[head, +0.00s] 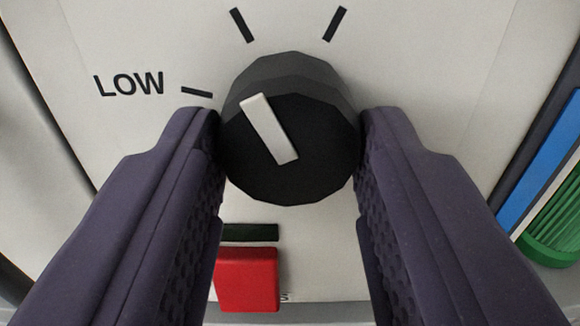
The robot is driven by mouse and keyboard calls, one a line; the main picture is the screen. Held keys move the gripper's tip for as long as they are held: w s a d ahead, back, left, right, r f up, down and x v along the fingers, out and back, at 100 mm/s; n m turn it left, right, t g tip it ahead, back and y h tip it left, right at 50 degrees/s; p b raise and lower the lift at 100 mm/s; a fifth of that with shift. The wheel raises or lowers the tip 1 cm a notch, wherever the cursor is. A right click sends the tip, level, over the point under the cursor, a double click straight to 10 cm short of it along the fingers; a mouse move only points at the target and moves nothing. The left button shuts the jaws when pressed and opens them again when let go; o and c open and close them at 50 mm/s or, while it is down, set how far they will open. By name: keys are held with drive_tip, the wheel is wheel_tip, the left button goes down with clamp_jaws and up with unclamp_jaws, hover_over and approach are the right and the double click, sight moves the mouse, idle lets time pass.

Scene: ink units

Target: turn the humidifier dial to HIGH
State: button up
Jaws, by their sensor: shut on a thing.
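The black humidifier dial (325,172) stands out from a pale panel (440,60) in the middle of the head view. Its white pointer bar (268,129) slants up and to the left, toward the tick at upper left, between that tick and the LOW tick. The word LOW (128,84) is printed left of the dial. Two more ticks show above it. No HIGH label is visible; my right finger covers part of the panel on that side. My gripper (290,150) is shut on the dial, one purple finger against each side.
A red block-like button (247,279) sits below the dial, between my fingers, under a dark green strip (250,232). A small printed letter beside it is mostly hidden. At the right edge are a blue strip (540,165) and a green ribbed thing (556,235).

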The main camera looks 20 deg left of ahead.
drive_tip(key=shift+m+b, duration=0.4)
drive_tip(key=m+b, duration=0.2)
drive_tip(key=m, duration=0.1)
drive_tip(key=shift+f, duration=0.1)
drive_tip(key=m+b, duration=0.2)
drive_tip(key=m, duration=0.3)
drive_tip(key=shift+a+m+b, duration=0.1)
drive_tip(key=shift+m+b, duration=0.25)
drive_tip(key=shift+m, duration=0.05)
drive_tip(key=shift+r, duration=0.2)
drive_tip(key=o, duration=1.1)
drive_tip(key=shift+c, duration=0.2)
